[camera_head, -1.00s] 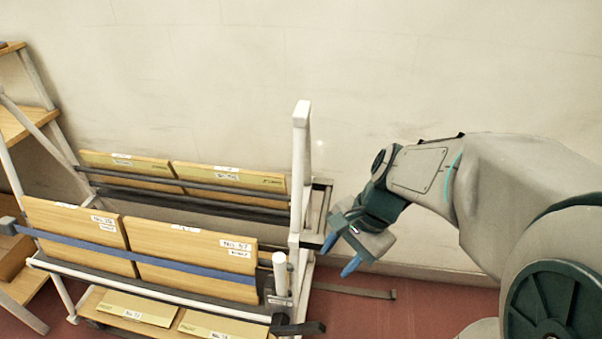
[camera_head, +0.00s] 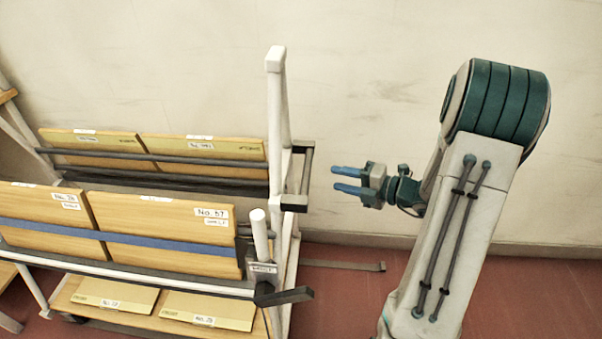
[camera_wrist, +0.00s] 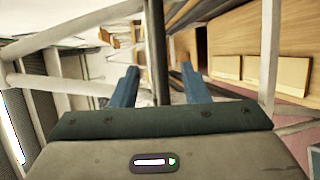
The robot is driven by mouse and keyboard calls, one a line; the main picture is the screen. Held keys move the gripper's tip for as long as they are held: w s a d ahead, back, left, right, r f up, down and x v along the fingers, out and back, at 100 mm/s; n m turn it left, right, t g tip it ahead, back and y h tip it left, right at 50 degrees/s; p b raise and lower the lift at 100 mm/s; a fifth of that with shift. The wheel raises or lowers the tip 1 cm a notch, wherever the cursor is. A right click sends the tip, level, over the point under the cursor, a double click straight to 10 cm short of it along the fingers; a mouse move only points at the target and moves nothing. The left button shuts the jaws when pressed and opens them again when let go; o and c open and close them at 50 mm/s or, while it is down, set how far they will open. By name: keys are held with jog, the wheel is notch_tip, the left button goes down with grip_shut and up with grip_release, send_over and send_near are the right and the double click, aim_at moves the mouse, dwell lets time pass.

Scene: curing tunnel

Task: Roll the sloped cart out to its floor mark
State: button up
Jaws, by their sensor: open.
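The sloped cart (camera_head: 277,120) stands at the left of the head view, with a white post frame and labelled wooden boards leaning in it. A blue strap (camera_head: 130,241) runs across its front boards. A dark bracket (camera_head: 297,180) sticks out at its right end, and a black lever (camera_head: 285,297) sits low at its front right corner. My gripper (camera_head: 338,180) is open and empty to the right of the bracket, apart from it in the head view. In the wrist view, a dark upright bar shows between the open fingers (camera_wrist: 158,88); its depth is unclear. The floor mark cannot be made out with certainty.
A grey strip (camera_head: 345,265) lies on the red floor right of the cart, near the wall (camera_head: 380,80). A shelf rack (camera_head: 15,125) stands at the far left edge.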

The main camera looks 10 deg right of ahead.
jog(key=b+x, duration=0.1)
jog(key=x, duration=1.1)
jog(key=shift+a, duration=0.2)
grip_shut()
